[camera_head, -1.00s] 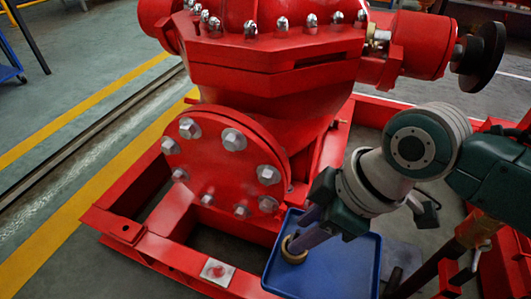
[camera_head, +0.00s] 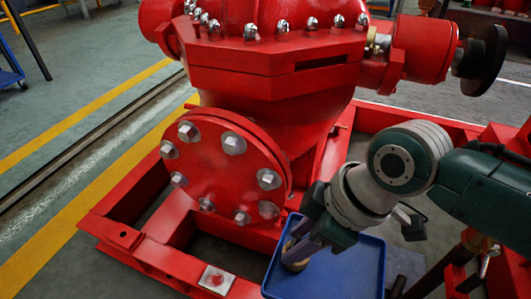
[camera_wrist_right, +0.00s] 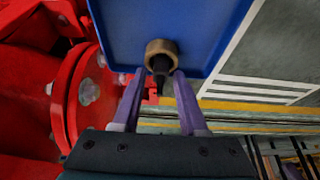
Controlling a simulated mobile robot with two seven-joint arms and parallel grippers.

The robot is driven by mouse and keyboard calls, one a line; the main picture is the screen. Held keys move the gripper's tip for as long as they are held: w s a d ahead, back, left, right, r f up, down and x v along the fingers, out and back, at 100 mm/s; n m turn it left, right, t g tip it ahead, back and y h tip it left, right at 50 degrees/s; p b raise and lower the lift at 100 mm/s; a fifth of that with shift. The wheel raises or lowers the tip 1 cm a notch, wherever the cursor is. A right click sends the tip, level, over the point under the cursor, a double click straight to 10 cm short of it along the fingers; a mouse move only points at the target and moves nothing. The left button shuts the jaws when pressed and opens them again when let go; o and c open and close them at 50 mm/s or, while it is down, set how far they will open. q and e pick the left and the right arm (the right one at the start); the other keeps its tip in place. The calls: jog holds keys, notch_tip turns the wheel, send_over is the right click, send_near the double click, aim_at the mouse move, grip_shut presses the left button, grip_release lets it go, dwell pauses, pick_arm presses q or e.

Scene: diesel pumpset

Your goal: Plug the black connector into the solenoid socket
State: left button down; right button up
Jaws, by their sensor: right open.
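A small black connector (camera_wrist_right: 160,64) stands in a tan ring-shaped holder (camera_wrist_right: 148,47) on the blue tray, in the right wrist view. The holder also shows in the head view (camera_head: 296,266), partly behind my fingers; the connector is hidden there. I cannot make out the solenoid socket. My left gripper is out of view.
The blue tray (camera_head: 355,265) lies beside the red frame (camera_head: 165,258) of the pumpset. A red round bolted flange (camera_head: 205,165) stands left of my right gripper. A red cylinder with a black handwheel (camera_head: 482,58) is at upper right. Open floor lies at left.

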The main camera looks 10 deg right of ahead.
aim_at(300, 236)
dwell(0.7)
jog(key=shift+c, duration=0.3)
jog(key=c, duration=0.6)
grip_shut()
dwell(0.4)
jog(key=shift+r+p, duration=1.75)
jog(key=shift+p, duration=0.4)
jog(key=shift+r, duration=0.1)
